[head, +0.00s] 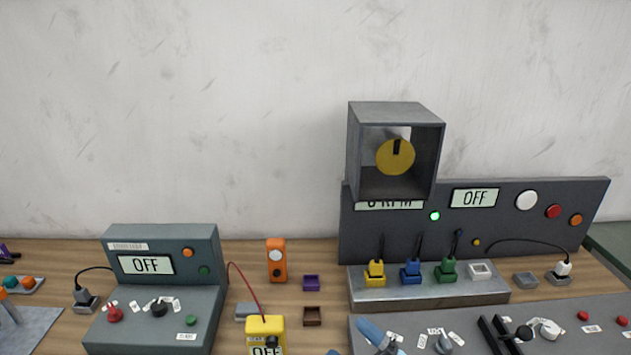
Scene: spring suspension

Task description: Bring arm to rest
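No arm stands clearly in the head view. Two parallel dark bars (499,336) come up from the bottom edge at the right, over the sloped grey panel. They look like the fingers of my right gripper, with a narrow gap between them. I cannot make out anything held there, and the rest is below the picture. My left gripper is not in view.
The grey console (160,315) reads OFF at the left. A yellow meter (265,335), an orange device (276,260) and small purple (311,283) and brown (312,316) trays stand mid-table. A blue handle-like thing (370,330) lies at the bottom.

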